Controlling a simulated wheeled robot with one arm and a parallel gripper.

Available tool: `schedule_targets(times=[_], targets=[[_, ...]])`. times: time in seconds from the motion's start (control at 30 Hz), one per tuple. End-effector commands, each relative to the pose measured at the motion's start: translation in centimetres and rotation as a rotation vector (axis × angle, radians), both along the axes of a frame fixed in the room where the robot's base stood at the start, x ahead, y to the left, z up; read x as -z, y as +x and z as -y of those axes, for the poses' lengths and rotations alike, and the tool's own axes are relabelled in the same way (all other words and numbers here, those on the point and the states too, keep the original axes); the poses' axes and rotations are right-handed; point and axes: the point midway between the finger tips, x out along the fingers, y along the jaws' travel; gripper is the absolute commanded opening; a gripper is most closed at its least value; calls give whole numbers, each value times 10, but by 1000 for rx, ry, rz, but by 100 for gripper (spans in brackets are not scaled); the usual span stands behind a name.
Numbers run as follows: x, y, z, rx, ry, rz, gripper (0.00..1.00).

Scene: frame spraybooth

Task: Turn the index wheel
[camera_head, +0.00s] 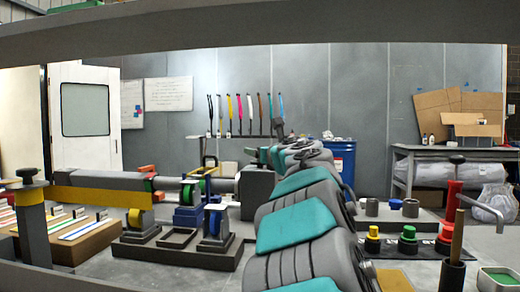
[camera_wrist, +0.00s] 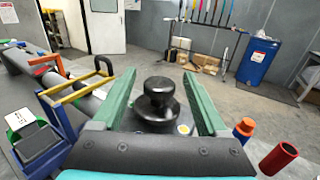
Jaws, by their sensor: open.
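A black round knob (camera_wrist: 157,98) with a wide cap on a stepped base stands in the wrist view; it may be the index wheel, but no label shows. My gripper (camera_wrist: 158,77) is open, with one green finger on each side of the knob and a visible gap to both. Whether the fingers are level with the cap or above it is hard to tell. In the head view my arm reaches away from the camera, and my gripper (camera_head: 265,155) is small and partly hidden by it.
In the wrist view a yellow and blue frame (camera_wrist: 75,90) stands left of my gripper. An orange and blue piece (camera_wrist: 243,130) and a red cylinder (camera_wrist: 278,158) stand to the right. In the head view, red, green and yellow knobs (camera_head: 408,233) stand right of my arm.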

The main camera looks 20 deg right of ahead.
Motion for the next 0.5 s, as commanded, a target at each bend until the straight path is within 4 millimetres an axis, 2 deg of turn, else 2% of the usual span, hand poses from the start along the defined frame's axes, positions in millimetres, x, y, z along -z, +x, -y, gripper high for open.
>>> schedule_targets(times=[0.3,0.5], targets=[[0,4,0,0,-1,1,76],[0,4,0,0,0,1,55]])
